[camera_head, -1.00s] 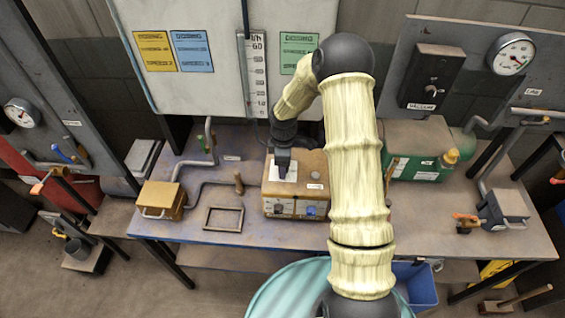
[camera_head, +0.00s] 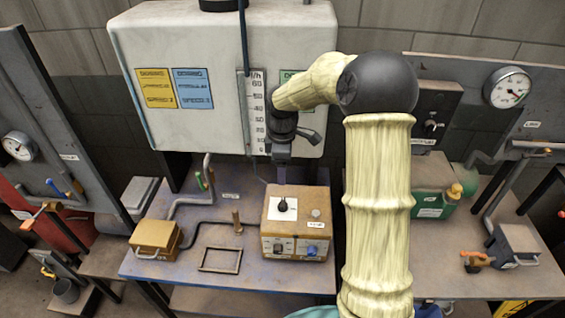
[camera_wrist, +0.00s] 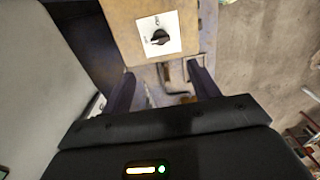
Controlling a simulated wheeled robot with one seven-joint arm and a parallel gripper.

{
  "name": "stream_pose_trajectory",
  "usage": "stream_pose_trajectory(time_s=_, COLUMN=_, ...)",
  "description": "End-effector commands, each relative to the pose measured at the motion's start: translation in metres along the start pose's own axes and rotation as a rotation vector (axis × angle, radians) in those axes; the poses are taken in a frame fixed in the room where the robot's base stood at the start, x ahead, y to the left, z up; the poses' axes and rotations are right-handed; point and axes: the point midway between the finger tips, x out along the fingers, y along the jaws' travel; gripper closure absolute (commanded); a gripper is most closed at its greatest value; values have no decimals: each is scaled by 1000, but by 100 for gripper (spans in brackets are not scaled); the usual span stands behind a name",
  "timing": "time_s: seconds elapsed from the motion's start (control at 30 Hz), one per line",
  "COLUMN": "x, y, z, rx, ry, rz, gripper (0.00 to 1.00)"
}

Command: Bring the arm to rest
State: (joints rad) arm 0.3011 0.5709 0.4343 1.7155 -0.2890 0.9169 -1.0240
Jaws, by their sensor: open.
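My gripper (camera_head: 281,174) hangs in the air above the tan control box (camera_head: 280,241) on the bench, apart from it. In the wrist view my gripper (camera_wrist: 162,80) shows two dark fingers spread apart with nothing held between them. The box's top carries a white plate with a black rotary knob (camera_head: 283,205); the knob also shows in the wrist view (camera_wrist: 159,37), beyond the fingers. My arm is raised and bent, and it covers part of the bench to the right of the box.
Behind my gripper stands a white dosing tank (camera_head: 220,45) with a scale. A green canister (camera_head: 432,205) stands right of my arm. A small frame (camera_head: 221,260) and a yellow-brown box (camera_head: 155,238) lie left on the bench (camera_head: 190,285).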

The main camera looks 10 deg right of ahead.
Motion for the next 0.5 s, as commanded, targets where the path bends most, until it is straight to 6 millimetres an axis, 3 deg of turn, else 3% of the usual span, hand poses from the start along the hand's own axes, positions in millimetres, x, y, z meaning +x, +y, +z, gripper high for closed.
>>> stream_pose_trajectory(time_s=0.2, x=-22, y=0, z=0, rx=1, ry=0, rz=0, gripper=39)
stream_pose_trajectory(time_s=0.5, x=-24, y=0, z=0, rx=1, ry=0, rz=-1, gripper=39)
